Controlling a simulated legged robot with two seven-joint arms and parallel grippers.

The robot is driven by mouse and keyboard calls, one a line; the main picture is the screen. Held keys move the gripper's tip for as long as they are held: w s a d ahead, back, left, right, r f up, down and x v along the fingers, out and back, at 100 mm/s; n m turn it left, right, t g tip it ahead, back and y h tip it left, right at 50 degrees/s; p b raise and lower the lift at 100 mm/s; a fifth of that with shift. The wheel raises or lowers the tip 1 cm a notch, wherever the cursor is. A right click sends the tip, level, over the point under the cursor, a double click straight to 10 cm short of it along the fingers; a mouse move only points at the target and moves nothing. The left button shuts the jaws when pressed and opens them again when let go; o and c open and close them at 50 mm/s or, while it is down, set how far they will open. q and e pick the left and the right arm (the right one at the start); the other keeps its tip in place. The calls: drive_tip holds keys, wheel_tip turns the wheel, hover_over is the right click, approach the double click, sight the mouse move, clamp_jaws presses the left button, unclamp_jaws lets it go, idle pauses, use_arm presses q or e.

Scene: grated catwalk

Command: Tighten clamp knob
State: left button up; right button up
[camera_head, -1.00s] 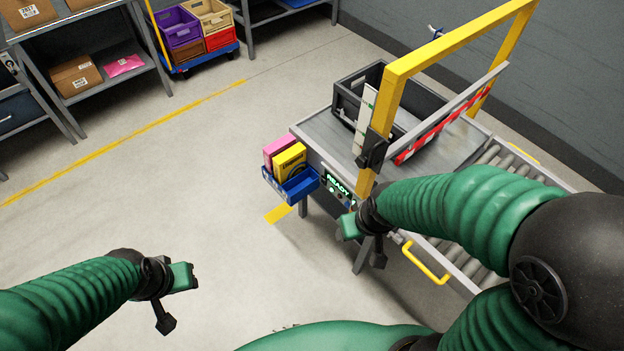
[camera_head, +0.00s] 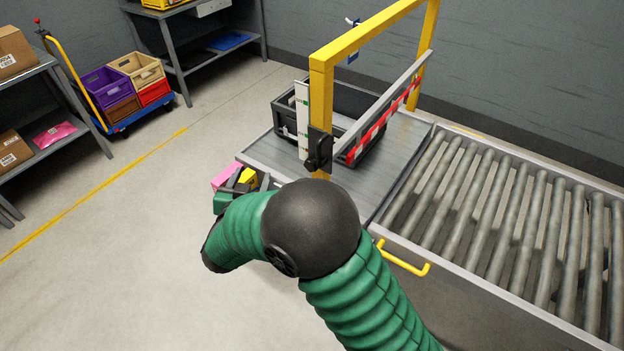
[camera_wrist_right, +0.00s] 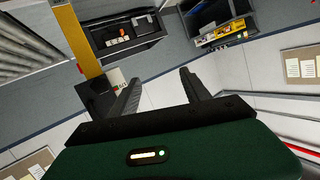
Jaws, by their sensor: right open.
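The black clamp with its knob (camera_head: 318,150) sits on the near post of the yellow gantry frame (camera_head: 322,95), beside a white upright scale (camera_head: 302,120). In the right wrist view, a dark block (camera_wrist_right: 95,92) at the foot of the yellow post looks like the clamp; the knob's shape is not clear there. My right gripper (camera_head: 250,179) is open and empty, left of and lower than the clamp in the head view, partly hidden by my arm. Its two fingers (camera_wrist_right: 158,76) stand apart in the wrist view, with the dark block left of them. My left gripper is out of view.
A red-and-white striped bar (camera_head: 378,128) crosses the gantry over a grey table. A black crate (camera_head: 352,98) stands behind it. A roller conveyor (camera_head: 500,220) with a yellow handle (camera_head: 404,262) lies right. Pink and yellow boxes are partly hidden behind my right gripper.

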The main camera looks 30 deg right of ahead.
drive_tip(key=s+a+f+m+g+h+b, duration=0.1)
drive_tip(key=s+m+g+h, duration=0.1)
drive_tip(key=s+g+h, duration=0.15)
drive_tip(key=s+a+f+m+g+h+b, duration=0.1)
drive_tip(key=s+a+f+m+g+h, duration=0.1)
drive_tip(key=s+h, duration=0.3)
drive_tip(key=f+x, duration=0.1)
drive_tip(key=x, duration=1.7)
drive_tip(key=shift+d+m+y, duration=0.3)
drive_tip(key=shift+d+y, duration=0.05)
drive_tip(key=shift+s+d+f, duration=0.1)
drive_tip(key=shift+d, duration=0.05)
drive_tip(key=shift+c, duration=0.9)
drive_tip(key=shift+d, duration=0.1)
drive_tip(key=shift+c, duration=1.1)
drive_tip(key=shift+a, duration=0.45)
drive_tip(key=c, duration=0.7)
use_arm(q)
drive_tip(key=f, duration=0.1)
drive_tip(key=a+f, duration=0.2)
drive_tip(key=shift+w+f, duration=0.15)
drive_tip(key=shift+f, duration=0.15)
use_arm(e)
clamp_jaws()
